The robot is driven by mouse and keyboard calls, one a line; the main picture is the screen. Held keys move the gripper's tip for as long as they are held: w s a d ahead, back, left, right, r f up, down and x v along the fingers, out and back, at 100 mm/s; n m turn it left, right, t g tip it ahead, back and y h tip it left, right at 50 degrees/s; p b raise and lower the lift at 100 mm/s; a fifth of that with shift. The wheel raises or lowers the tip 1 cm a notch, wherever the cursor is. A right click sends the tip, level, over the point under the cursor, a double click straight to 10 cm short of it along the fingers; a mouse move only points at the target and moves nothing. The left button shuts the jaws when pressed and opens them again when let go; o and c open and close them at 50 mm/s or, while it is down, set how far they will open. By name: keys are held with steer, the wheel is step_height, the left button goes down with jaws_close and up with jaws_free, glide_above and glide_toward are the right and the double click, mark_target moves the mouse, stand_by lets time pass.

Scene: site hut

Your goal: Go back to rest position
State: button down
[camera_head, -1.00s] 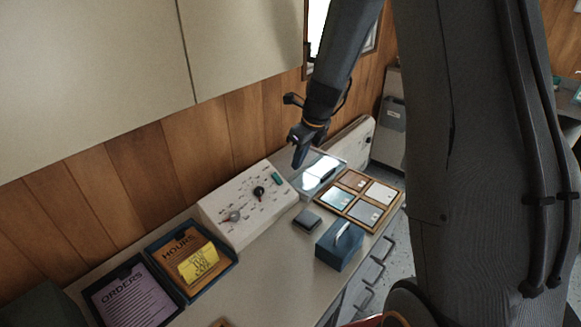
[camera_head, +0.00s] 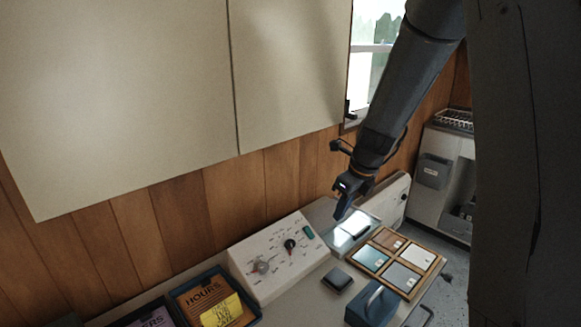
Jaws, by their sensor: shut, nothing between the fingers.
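My gripper (camera_head: 341,209) hangs at the end of my dark arm, above the back of the worktop. It is shut and holds nothing. Its fingertips point down, just in front of a lit white panel (camera_head: 352,228) on a grey device. In the picture it is to the right of the white control box (camera_head: 276,262) with black and grey knobs, and apart from it as far as I can tell.
A wooden frame with colour tiles (camera_head: 399,263) lies right of the lit panel. A small dark block (camera_head: 337,280) and a blue box (camera_head: 372,303) sit in front. The HOURS tray (camera_head: 208,299) holds a yellow note (camera_head: 222,312). Pale cabinets (camera_head: 120,95) hang above.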

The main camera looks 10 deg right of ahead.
steer(key=s+a+n+g+h, duration=0.1)
steer(key=s+a+n, duration=0.1)
steer(key=s+n, duration=0.8)
steer(key=s+a+n+h, duration=0.1)
steer(key=s+a+n, duration=0.1)
steer(key=s+n, duration=0.9)
steer(key=n, duration=0.7)
steer(key=shift+s+a+r+n+g, duration=0.2)
steer(key=shift+s+a+n+g, duration=0.1)
steer(key=shift+n+g, duration=0.1)
